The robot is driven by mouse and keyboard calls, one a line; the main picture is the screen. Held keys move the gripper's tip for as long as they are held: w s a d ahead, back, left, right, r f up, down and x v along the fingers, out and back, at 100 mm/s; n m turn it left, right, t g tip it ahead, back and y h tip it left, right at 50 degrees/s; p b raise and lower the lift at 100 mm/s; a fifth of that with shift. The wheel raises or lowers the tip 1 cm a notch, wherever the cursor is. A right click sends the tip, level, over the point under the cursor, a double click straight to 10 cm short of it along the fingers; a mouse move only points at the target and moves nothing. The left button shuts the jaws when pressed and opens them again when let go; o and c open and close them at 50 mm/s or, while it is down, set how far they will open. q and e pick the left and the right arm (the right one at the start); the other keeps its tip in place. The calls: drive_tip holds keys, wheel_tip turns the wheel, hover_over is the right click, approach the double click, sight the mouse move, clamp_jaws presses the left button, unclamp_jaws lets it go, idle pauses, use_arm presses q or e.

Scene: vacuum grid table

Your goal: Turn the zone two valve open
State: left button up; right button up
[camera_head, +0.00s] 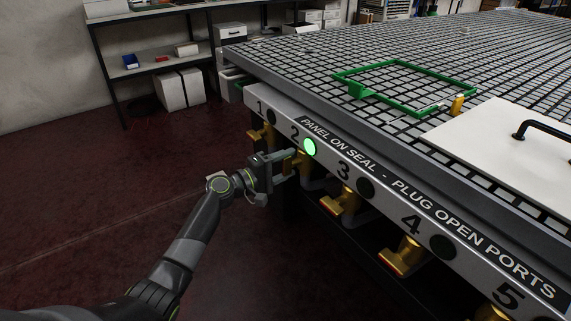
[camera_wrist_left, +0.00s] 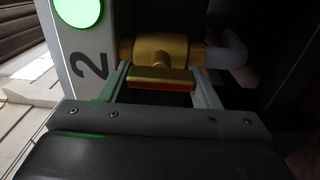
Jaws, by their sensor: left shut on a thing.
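The zone two valve is a brass body (camera_wrist_left: 160,47) with a bar handle (camera_wrist_left: 162,77) that has a red face. In the wrist view the handle lies across the picture, roughly parallel to the valve body. My left gripper (camera_wrist_left: 162,85) is shut on the handle, one finger at each end of it. In the head view my left gripper (camera_head: 286,160) reaches in under the table edge and hides most of this valve. The round lamp by the number 2 (camera_head: 309,147) glows green, and this lamp (camera_wrist_left: 78,12) also shows in the wrist view. My right gripper is not in view.
Valve one (camera_head: 261,135), valve three (camera_head: 341,204) and valve four (camera_head: 402,257) stick out below the front rail, with dark lamps. A green frame (camera_head: 440,80) and a white panel (camera_head: 500,133) lie on the grid table. The floor (camera_head: 90,190) at left is clear.

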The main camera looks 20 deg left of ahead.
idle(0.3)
use_arm(q)
drive_tip(key=o, duration=1)
drive_tip(key=shift+a, duration=0.1)
drive_tip(key=v, duration=1.7)
drive_tip(key=shift+s+a+f, duration=0.1)
drive_tip(key=shift+s+a, duration=0.05)
drive_tip(key=shift+s, duration=0.05)
